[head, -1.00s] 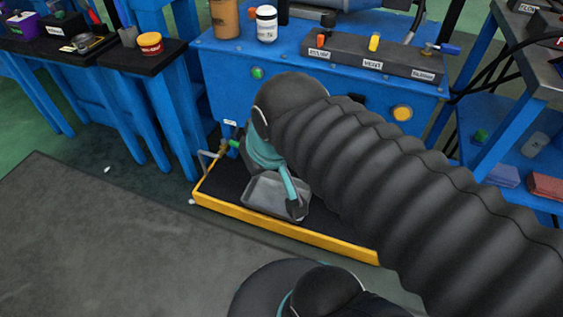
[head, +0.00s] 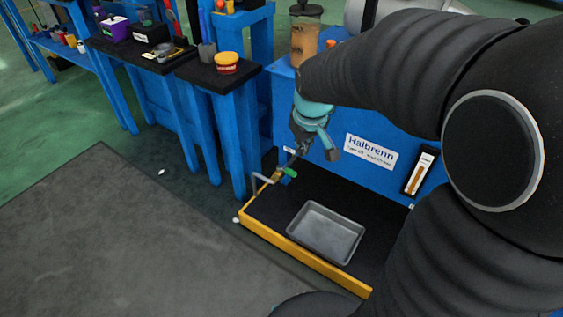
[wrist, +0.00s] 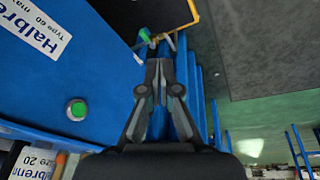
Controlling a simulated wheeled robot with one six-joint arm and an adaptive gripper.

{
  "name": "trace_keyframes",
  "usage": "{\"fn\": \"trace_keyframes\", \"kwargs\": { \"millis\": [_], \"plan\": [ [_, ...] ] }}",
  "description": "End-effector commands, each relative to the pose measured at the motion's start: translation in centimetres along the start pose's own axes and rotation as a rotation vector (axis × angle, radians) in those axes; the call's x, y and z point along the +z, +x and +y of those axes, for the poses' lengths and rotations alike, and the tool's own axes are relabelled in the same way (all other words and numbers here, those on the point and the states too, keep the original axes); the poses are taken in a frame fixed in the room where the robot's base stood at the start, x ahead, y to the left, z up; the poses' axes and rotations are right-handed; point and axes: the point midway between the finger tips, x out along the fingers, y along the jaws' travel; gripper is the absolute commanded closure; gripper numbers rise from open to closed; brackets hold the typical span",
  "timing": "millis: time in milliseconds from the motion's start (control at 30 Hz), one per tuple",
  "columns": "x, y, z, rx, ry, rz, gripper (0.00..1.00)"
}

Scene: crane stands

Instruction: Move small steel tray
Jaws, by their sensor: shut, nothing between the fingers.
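The small steel tray (head: 339,231) is a shallow grey rectangular pan. In the head view it lies flat and empty on the black surface of a low yellow-edged platform, near its front edge. My gripper (head: 300,153) is above and behind the tray, apart from it, close to the blue cabinet's front and the small tap. In the wrist view my gripper (wrist: 160,68) has its fingers together with nothing between them. The steel tray is not visible in the wrist view.
The yellow-edged platform (head: 290,248) has bare black surface around the tray. A tap with a green handle (head: 290,172) stands at its left back, near my gripper. The blue cabinet (head: 345,120) rises behind. Blue benches stand left; the grey floor mat (head: 130,240) is clear.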

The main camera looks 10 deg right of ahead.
Motion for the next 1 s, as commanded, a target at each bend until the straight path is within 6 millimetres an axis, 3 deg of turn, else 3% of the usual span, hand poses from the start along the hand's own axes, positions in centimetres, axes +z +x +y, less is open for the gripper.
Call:
{"fn": "trace_keyframes", "kwargs": {
  "millis": [200,500,800,1000],
  "plan": [
    [-3.4,7.0,1.0,-0.025,-0.097,-0.062,1.00],
    [-6.0,17.9,1.9,-0.064,-0.230,-0.136,1.00],
    [-5.8,30.1,1.9,-0.113,-0.359,-0.204,1.00],
    [-4.6,36.4,1.5,-0.140,-0.425,-0.235,1.00]
  ]
}}
